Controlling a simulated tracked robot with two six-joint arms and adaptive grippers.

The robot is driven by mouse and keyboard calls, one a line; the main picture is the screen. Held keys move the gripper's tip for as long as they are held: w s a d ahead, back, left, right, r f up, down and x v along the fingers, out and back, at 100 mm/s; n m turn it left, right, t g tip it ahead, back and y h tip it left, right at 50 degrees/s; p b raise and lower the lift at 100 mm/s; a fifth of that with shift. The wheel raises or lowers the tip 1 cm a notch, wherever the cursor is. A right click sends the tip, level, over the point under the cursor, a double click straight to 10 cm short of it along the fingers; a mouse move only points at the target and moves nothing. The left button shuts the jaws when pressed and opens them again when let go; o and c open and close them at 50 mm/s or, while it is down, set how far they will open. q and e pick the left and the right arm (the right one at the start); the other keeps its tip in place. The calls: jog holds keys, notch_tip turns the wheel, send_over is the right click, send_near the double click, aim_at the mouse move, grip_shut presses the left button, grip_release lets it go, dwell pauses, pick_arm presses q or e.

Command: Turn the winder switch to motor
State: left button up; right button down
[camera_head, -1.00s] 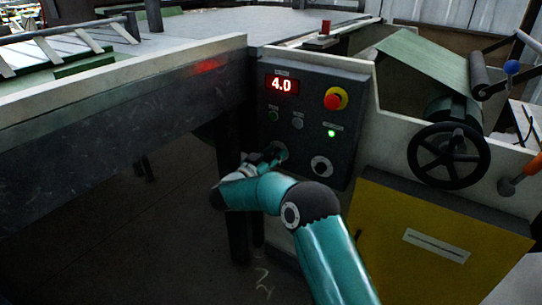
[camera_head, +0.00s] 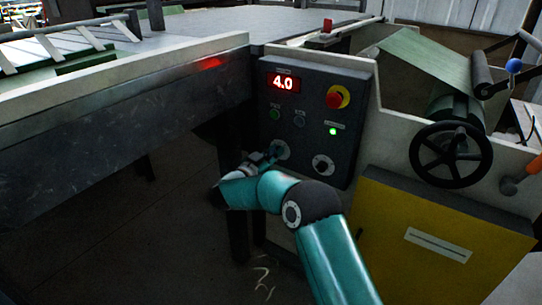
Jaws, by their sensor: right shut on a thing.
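A dark control panel (camera_head: 351,100) is set in the machine's front, with a red 4.0 display and a lit green lamp (camera_head: 333,131). Two round rotary switches sit low on it: a left one (camera_head: 283,148) and a right one (camera_head: 323,165). Their small labels cannot be read, so I cannot tell which is the winder switch. My right gripper (camera_head: 273,153) reaches the left switch from the lower left and is shut on it. Its fingers hide part of this switch, so its pointing direction is unclear. The right switch is untouched. My left gripper is out of view.
A red emergency button (camera_head: 334,100) on a yellow ring is above the switches. A black handwheel (camera_head: 449,154) and a yellow cabinet door (camera_head: 430,225) stand to the right. The long machine table edge (camera_head: 120,85) runs along the left, with open floor below.

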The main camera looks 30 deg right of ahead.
jog(key=shift+s+d+f+m+b, duration=0.15)
jog(key=shift+m+b, duration=0.5)
jog(key=shift+m, duration=0.6)
jog(key=shift+s+d+r+m+b, duration=0.15)
jog(key=shift+m+b, duration=0.45)
jog(key=shift+m, duration=0.7)
jog(key=shift+s+d+f+m+b, duration=0.1)
jog(key=shift+s+d+m+b, duration=0.1)
jog(key=shift+m+b, duration=0.75)
jog(key=shift+m+g, duration=0.3)
jog(key=shift+m, duration=0.2)
jog(key=c, duration=1.2)
grip_release()
jog(key=shift+c, duration=0.2)
jog(key=shift+a, duration=0.15)
